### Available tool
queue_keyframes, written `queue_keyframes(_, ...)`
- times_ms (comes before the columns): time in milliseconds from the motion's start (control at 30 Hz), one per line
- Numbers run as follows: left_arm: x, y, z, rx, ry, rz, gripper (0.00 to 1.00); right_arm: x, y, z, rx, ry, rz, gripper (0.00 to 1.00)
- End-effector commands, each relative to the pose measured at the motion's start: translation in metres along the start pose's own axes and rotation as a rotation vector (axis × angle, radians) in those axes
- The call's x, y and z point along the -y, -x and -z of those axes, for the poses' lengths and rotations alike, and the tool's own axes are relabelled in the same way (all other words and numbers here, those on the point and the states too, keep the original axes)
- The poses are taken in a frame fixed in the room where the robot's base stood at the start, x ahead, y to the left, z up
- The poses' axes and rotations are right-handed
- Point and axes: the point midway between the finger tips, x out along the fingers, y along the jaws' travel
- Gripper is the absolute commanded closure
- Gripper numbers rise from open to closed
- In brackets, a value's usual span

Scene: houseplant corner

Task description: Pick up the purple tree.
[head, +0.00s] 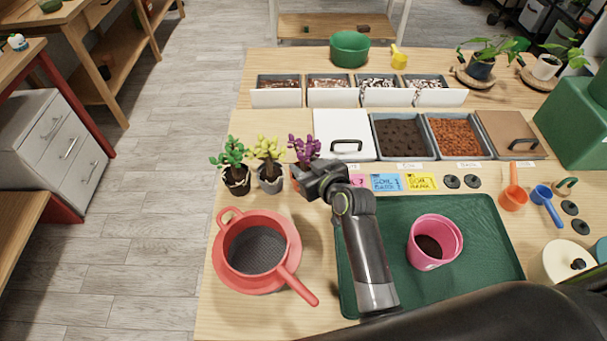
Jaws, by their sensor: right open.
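The purple tree (303,147) is a small potted plant with purple leaves on the left part of the table, the rightmost of three little trees. Its pot is mostly hidden behind my right gripper. My right gripper (303,176) is open and right at the purple tree, low beside its pot. I cannot tell whether the fingers are around the pot or touching it. My left gripper is not in view.
A yellow-leaved tree (269,150) and a green tree (231,165) stand close left of it. A red sieve (292,286) sits in front. A green tray (489,222) holds a pink pot (435,243). A white-lidded bin (340,125) stands behind to the right.

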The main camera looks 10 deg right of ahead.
Motion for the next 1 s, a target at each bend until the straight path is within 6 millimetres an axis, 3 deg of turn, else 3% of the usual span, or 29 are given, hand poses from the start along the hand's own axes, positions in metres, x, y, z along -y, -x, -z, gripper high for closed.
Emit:
queue_keyframes(167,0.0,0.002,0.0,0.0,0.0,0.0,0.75,0.0,-0.013,-0.001,0.001,0.0,0.0,0.6)
queue_keyframes(433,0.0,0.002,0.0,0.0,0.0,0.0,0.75,-0.001,-0.015,-0.001,0.0,0.0,-0.001,0.6)
queue_keyframes(733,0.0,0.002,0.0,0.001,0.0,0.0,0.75,-0.001,-0.015,-0.001,0.0,0.0,-0.001,0.98)
queue_keyframes(1000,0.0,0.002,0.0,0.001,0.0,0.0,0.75,-0.001,-0.015,0.0,-0.001,0.0,-0.001,0.98)
